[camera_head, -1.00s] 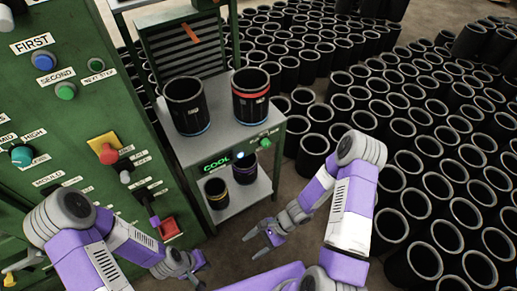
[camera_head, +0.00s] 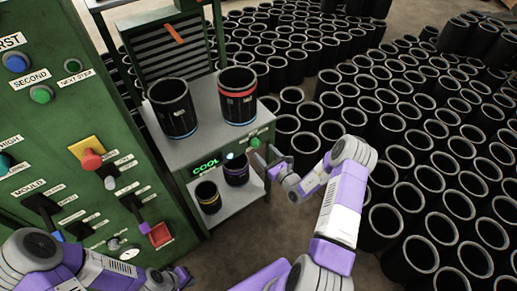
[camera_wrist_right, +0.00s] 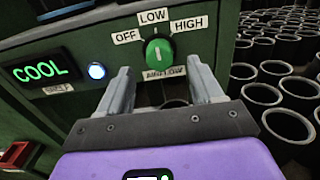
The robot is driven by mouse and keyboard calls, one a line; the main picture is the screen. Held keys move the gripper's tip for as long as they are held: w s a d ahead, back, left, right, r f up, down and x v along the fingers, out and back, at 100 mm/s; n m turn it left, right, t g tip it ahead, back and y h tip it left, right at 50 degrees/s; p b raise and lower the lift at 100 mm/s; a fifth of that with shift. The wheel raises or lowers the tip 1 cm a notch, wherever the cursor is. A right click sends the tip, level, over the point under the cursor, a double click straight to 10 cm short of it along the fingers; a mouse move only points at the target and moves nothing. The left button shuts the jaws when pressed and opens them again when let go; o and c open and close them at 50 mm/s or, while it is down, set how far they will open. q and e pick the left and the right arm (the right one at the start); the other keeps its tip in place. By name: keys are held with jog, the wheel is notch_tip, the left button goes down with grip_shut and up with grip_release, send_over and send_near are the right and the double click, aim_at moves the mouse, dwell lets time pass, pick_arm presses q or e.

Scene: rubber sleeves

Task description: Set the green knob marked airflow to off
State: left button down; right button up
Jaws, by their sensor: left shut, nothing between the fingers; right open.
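The green airflow knob (camera_wrist_right: 158,49) is on the front of the green cooling stand, with OFF, LOW and HIGH labels around it. Its pale mark stands nearly upright, towards LOW. The AIRFLOW label below it is partly covered. My right gripper (camera_wrist_right: 162,76) is open, its fingers pointing at the panel just below and to either side of the knob, not closed on it. In the head view the knob (camera_head: 255,142) is small, just above the right gripper (camera_head: 268,158). My left gripper (camera_head: 181,275) is shut and empty at the bottom, away from the stand.
A lit COOL display (camera_wrist_right: 40,72) and a white-blue light (camera_wrist_right: 96,71) are left of the knob. Two black sleeves (camera_head: 171,108) stand on the stand's top, two smaller ones below. Many sleeves (camera_head: 400,130) fill the floor right. A green control panel (camera_head: 60,130) is at left.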

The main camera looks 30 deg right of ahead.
aim_at(257, 146)
jog(key=shift+w+a+b, duration=0.2)
jog(key=shift+w+b, duration=0.2)
jog(key=shift+w, duration=1.75)
jog(key=c, duration=1)
jog(key=shift+c, duration=0.2)
jog(key=shift+n, duration=0.4)
jog(key=n+p, duration=0.1)
jog(key=n, duration=0.2)
jog(key=shift+a+n, duration=0.1)
jog(key=shift+n, duration=0.2)
jog(key=shift+f+n+p, duration=0.15)
jog(key=shift+n+p, duration=0.25)
jog(key=shift+n, duration=1.9)
